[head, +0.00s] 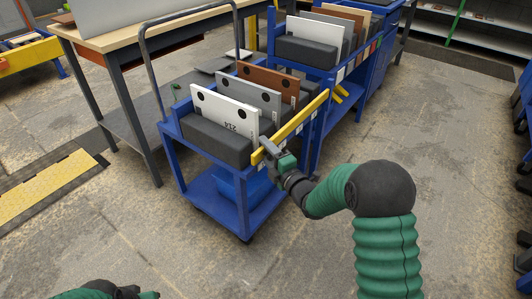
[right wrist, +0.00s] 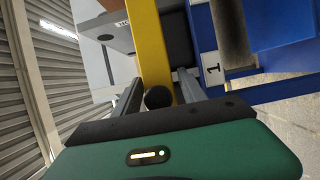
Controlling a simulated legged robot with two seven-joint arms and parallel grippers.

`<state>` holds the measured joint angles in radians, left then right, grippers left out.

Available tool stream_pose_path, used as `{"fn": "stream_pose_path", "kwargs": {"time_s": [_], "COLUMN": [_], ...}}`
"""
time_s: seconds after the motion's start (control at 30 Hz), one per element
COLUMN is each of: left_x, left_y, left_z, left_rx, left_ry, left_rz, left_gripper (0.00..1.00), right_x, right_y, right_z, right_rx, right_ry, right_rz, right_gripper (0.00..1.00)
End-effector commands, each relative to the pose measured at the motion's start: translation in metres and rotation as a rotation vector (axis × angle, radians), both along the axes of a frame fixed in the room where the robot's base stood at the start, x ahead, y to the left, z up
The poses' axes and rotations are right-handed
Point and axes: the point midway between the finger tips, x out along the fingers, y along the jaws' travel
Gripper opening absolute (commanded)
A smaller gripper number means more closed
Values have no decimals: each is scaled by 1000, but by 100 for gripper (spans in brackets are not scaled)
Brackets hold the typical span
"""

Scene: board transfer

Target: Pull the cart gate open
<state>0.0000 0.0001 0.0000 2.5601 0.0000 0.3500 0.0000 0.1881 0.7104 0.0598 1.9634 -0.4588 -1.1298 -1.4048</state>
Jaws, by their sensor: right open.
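The blue cart (head: 222,188) stands in the middle of the head view. Its gate is a yellow bar (head: 300,125) along the right side of the top shelf. My right gripper (head: 268,150) is at the near end of the gate. In the right wrist view the yellow bar (right wrist: 152,48) runs up between the two open fingers, with a dark round knob (right wrist: 158,97) close to the palm. I cannot tell whether a finger touches the bar. My left gripper (head: 143,293) is only partly in view at the bottom left edge, away from the cart.
White, grey and brown boards stand in dark foam on the cart, the white board (head: 224,119) nearest. A second blue rack (head: 345,75) with boards stands behind. A workbench (head: 120,45) is at the left. The floor (head: 450,130) right of the cart is clear.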

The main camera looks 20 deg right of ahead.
Motion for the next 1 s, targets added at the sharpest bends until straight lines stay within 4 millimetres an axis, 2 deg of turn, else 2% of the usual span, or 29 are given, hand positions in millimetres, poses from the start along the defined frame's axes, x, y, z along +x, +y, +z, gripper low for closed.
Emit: {"fn": "stream_pose_path", "kwargs": {"time_s": [0.13,0.5,1.0], "left_x": [0,0,0], "left_y": [0,0,0], "left_z": [0,0,0], "left_rx": [0,0,0], "left_ry": [0,0,0], "left_rz": [0,0,0], "left_gripper": [36,36,36], "right_x": [0,-1,-1], "right_y": [0,0,0], "right_z": [0,-1,-3], "right_rx": [0,-1,-2], "right_ry": [0,2,6], "right_rz": [0,0,0], "right_gripper": [46,0,0]}}
